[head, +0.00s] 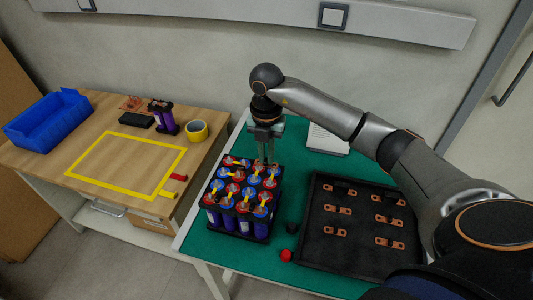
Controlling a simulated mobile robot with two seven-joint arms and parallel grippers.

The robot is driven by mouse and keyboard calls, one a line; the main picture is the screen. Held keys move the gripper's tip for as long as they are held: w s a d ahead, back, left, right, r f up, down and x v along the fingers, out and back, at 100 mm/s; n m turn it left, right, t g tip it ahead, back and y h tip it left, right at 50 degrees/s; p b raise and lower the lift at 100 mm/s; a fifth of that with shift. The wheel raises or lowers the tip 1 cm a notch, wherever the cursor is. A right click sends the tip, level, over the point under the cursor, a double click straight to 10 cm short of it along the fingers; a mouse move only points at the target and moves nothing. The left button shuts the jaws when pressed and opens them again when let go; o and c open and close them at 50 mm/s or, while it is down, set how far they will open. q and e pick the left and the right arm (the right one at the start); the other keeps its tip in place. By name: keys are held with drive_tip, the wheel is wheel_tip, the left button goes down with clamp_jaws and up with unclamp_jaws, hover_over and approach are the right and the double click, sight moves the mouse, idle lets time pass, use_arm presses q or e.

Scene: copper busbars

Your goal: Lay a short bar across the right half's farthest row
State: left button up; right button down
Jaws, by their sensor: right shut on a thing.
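The block of battery cells (237,222), with red and blue tops and several small bars lying over them, stands on the green table. My right gripper (266,161) reaches straight down from above at the far edge of the block, at the farthest row toward the right half. It is shut on a short bar, which is too small and too covered by the fingers to make out. Whether that bar touches the cell tops I cannot tell. More short copper bars (389,242) lie in the black tray (360,260) to the right. My left gripper is out of view.
The wooden table on the left holds a blue bin (46,120), a yellow tape roll (196,131) and a yellow-taped rectangle.

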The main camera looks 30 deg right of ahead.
drive_tip(key=shift+f+b, duration=0.35)
drive_tip(key=shift+f, duration=0.4)
drive_tip(key=shift+f, duration=0.25)
drive_tip(key=c, duration=0.9)
unclamp_jaws()
drive_tip(key=shift+r, duration=0.1)
drive_tip(key=shift+o, duration=0.3)
drive_tip(key=shift+w+r+p, duration=0.15)
drive_tip(key=shift+r+p, duration=0.35)
drive_tip(key=shift+r, duration=0.05)
wheel_tip(320, 180, up, 5)
drive_tip(key=p, duration=0.4)
drive_tip(key=shift+f, duration=0.1)
